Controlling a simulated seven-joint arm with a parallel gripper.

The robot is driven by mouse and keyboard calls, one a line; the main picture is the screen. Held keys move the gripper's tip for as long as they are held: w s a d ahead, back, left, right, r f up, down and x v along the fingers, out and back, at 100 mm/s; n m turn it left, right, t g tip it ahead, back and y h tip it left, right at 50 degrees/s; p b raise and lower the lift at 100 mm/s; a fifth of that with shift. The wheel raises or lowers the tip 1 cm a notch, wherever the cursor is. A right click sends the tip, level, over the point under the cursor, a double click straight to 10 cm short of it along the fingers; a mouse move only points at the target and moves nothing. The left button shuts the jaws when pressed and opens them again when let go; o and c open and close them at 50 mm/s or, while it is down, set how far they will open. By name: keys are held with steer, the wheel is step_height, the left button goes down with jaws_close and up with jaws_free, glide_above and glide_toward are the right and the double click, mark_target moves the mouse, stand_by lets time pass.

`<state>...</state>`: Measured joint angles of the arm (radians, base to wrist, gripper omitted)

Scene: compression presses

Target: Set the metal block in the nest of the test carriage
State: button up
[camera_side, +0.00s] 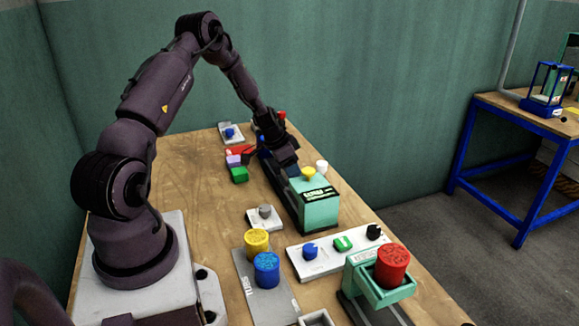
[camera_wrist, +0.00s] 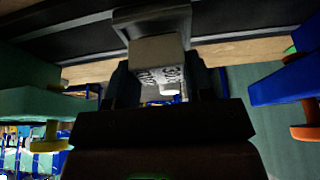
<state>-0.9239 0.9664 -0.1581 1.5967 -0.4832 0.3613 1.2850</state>
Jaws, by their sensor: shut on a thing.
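My gripper (camera_side: 287,163) reaches down beside the teal press housing (camera_side: 319,205) in the side view. In the wrist view, my gripper (camera_wrist: 160,78) is shut on the metal block (camera_wrist: 157,60), a grey block with dark printed marks, with a finger on each side. A dark grey bracket-like part (camera_wrist: 150,17) shows just beyond the block and may belong to the test carriage; I cannot tell whether the block touches it or sits in a nest. In the side view the block is hidden by my gripper and the machinery.
A yellow knob (camera_side: 308,173) and a white knob (camera_side: 322,166) top the press housing. Bare wood lies left of centre.

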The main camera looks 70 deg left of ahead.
steer(key=shift+f, duration=0.6)
steer(key=o, duration=1.1)
steer(key=shift+c, duration=0.2)
steer(key=v, duration=1.2)
steer(key=s+d+r, duration=0.4)
steer(key=d+r, duration=0.3)
steer(key=d, duration=0.3)
steer(key=s+d+r, duration=0.5)
steer(key=d+r, duration=0.1)
steer(key=d, duration=0.5)
steer(key=s+d+r+t, duration=0.1)
steer(key=s+d+r, duration=0.3)
steer(key=d+r, duration=0.3)
steer(key=d, duration=0.4)
steer(key=shift+s+d+r, duration=0.15)
steer(key=shift+d+r, duration=0.1)
steer(key=shift+r, duration=0.05)
